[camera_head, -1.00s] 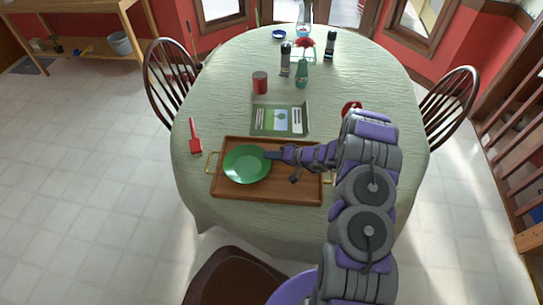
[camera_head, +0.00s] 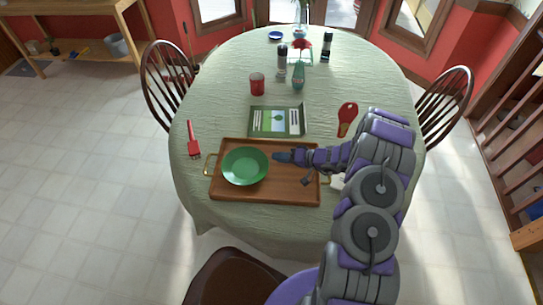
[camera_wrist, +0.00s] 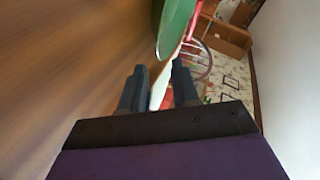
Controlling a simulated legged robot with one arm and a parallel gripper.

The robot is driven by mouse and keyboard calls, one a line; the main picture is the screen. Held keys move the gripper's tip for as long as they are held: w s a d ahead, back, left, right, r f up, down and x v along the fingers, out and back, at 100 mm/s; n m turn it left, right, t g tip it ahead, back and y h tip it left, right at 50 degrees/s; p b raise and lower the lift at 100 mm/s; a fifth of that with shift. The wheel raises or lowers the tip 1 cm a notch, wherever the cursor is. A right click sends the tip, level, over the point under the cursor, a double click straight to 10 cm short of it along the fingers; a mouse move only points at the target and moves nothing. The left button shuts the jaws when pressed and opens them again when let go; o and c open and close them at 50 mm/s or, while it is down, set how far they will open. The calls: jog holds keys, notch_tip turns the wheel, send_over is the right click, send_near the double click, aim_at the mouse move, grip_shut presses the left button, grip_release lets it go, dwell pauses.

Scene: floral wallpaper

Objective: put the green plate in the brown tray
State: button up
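The green plate (camera_head: 245,167) lies in the left part of the brown tray (camera_head: 290,187), which sits on the table and has brass handles. My gripper (camera_head: 275,156) is just right of the plate, above the tray, with a small gap between fingertips and rim. In the wrist view the plate (camera_wrist: 176,25) shows edge-on at the top, beyond the fingertips. The two fingers of my gripper (camera_wrist: 160,80) stand apart there with nothing between them. The tray's wooden floor (camera_wrist: 70,60) fills the left of the wrist view.
A green book (camera_head: 277,121) lies behind the tray. A red spatula (camera_head: 193,140) lies to the left, and a red spoon rest (camera_head: 347,117) to the right. A red can (camera_head: 257,84), a green bottle (camera_head: 298,77) and grinders stand farther back. Chairs flank the table.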

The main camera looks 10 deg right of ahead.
jog(key=p+v, duration=0.1)
jog(key=v, duration=0.5)
jog(key=shift+d, duration=0.2)
jog(key=shift+s+r, duration=0.15)
jog(key=shift+r, duration=0.1)
jog(key=s+a+r+n+g, duration=0.2)
jog(key=s+a+r+g, duration=0.2)
jog(key=s+a+r, duration=0.5)
jog(key=s+a+r+n+g, duration=0.2)
jog(key=s+a+r+g, duration=0.5)
jog(key=r, duration=0.5)
jog(key=s+d+r+h, duration=0.2)
jog(key=s+h, duration=0.1)
jog(key=s, duration=0.5)
jog(key=s+d+r+m+t+h, duration=0.1)
jog(key=s+d+r+h, duration=0.1)
jog(key=s, duration=0.6)
jog(key=s+d+r+m+h, duration=0.1)
jog(key=s+d+r+h, duration=0.1)
jog(key=s+h, duration=0.4)
jog(key=shift+s+d+r+t, duration=0.2)
jog(key=shift+s+r+t, duration=0.1)
jog(key=shift+s+r, duration=0.6)
